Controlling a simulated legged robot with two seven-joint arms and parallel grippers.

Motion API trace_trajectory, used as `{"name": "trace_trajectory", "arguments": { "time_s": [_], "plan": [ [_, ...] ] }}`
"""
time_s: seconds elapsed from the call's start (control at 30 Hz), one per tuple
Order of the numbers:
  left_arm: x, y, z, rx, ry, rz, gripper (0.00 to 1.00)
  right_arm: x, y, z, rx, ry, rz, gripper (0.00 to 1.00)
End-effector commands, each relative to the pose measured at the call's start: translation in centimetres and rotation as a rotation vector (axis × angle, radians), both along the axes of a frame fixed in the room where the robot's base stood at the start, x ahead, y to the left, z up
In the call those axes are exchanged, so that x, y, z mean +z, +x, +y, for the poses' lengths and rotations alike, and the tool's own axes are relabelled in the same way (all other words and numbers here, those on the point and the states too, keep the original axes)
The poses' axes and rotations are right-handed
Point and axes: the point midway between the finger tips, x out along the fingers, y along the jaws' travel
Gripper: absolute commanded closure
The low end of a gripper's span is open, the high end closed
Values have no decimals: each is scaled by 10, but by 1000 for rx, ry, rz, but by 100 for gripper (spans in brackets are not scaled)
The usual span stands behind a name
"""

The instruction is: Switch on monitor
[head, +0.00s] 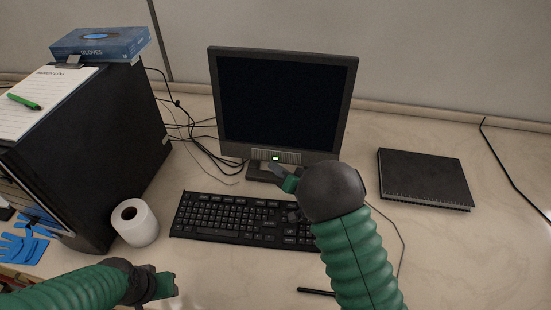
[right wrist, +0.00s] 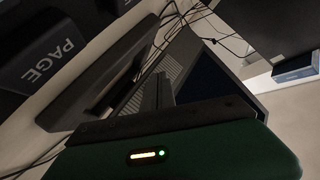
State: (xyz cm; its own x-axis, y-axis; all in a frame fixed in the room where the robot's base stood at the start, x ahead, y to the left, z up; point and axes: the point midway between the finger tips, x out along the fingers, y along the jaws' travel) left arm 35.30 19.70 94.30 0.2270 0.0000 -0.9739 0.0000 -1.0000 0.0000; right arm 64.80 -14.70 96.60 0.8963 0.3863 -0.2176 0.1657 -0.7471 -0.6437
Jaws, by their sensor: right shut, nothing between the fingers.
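The monitor (head: 282,100) stands at the back centre of the desk with a dark screen. A small green light (head: 276,158) glows on its lower bezel. My right gripper (head: 278,171) is shut and empty, with its tip just below that light, close to the bezel. I cannot tell whether it touches. In the right wrist view my fingers (right wrist: 165,88) are together, pointing at the monitor's lower edge and screen (right wrist: 215,68). My left gripper (head: 166,284) hangs low at the front left, away from the monitor; its jaw state is unclear.
The keyboard (head: 225,218) lies in front of the monitor, partly under my right arm. A black computer case (head: 110,140) stands left, with a gloves box (head: 100,42) on top. A paper roll (head: 135,222) is beside it. A black notebook (head: 424,178) lies right.

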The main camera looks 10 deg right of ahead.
Motion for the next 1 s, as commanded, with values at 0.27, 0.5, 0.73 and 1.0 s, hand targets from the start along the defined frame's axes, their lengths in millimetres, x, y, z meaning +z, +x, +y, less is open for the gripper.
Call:
{"name": "trace_trajectory", "arguments": {
  "time_s": [0.27, 0.5, 0.73, 1.0],
  "plan": [
    [7, 0, 0, 0, 0, 0, 64, 4, -25, 11, 0, 2, 0, 100],
    [9, 0, 0, 0, 0, 0, 64, 5, -42, 18, 0, 1, 1, 100],
    [9, 0, 0, 0, 0, 0, 64, 5, -43, 18, 1, 0, -1, 100],
    [9, 0, 0, 0, 0, 0, 64, 5, -43, 18, 1, 0, -1, 100]
  ]
}}
